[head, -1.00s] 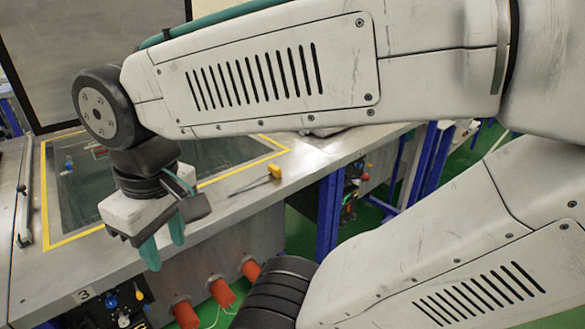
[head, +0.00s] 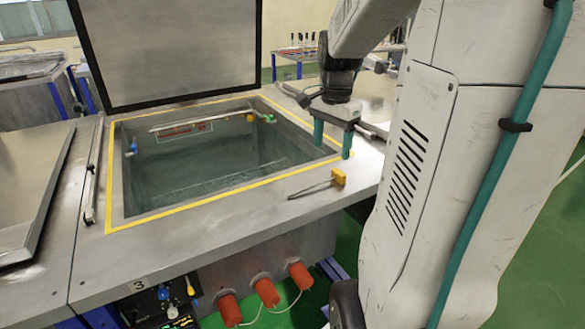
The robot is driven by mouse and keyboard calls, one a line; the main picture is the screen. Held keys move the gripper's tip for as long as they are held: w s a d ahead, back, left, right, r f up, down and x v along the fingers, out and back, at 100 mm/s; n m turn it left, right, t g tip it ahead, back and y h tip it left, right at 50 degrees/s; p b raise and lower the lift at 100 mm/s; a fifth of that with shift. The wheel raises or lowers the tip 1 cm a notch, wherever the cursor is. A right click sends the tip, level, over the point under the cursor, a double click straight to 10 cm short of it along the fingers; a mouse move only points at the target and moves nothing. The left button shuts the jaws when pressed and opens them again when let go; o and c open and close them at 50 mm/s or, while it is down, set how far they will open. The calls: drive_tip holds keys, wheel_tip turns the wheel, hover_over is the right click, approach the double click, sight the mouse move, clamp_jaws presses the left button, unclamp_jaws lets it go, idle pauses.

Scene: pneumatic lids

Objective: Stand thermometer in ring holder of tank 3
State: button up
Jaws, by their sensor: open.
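The thermometer (head: 322,187), a thin dark probe with a yellow head, lies flat on the metal rim at the front right of tank 3 (head: 265,219). My gripper (head: 333,142) points down above the right side of that rim, behind and above the thermometer's yellow head. Its two teal fingers are apart with nothing between them. The tank's lid (head: 168,45) stands open at the back. I cannot make out the ring holder for sure; small coloured fittings (head: 268,118) sit at the tank's back right inner edge.
A "3" label and coloured valves (head: 165,293) are on the front, with orange caps (head: 267,291) beside them. A closed lid (head: 25,195) lies at the left. A bench with upright tools (head: 300,50) stands behind. The front rim left of the thermometer is clear.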

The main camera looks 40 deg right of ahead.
sight(339, 171)
drive_tip(key=d+m, duration=0.1)
drive_tip(key=d+f, duration=0.1)
drive_tip(key=d, duration=0.1)
drive_tip(key=d+f+m, duration=0.1)
drive_tip(key=shift+s+d+m, duration=0.25)
drive_tip(key=shift+d+m, duration=0.05)
drive_tip(key=shift+d, duration=0.1)
drive_tip(key=f, duration=0.7)
drive_tip(key=shift+w+f, duration=0.1)
drive_tip(key=shift+w, duration=0.3)
drive_tip(key=c, duration=1.1)
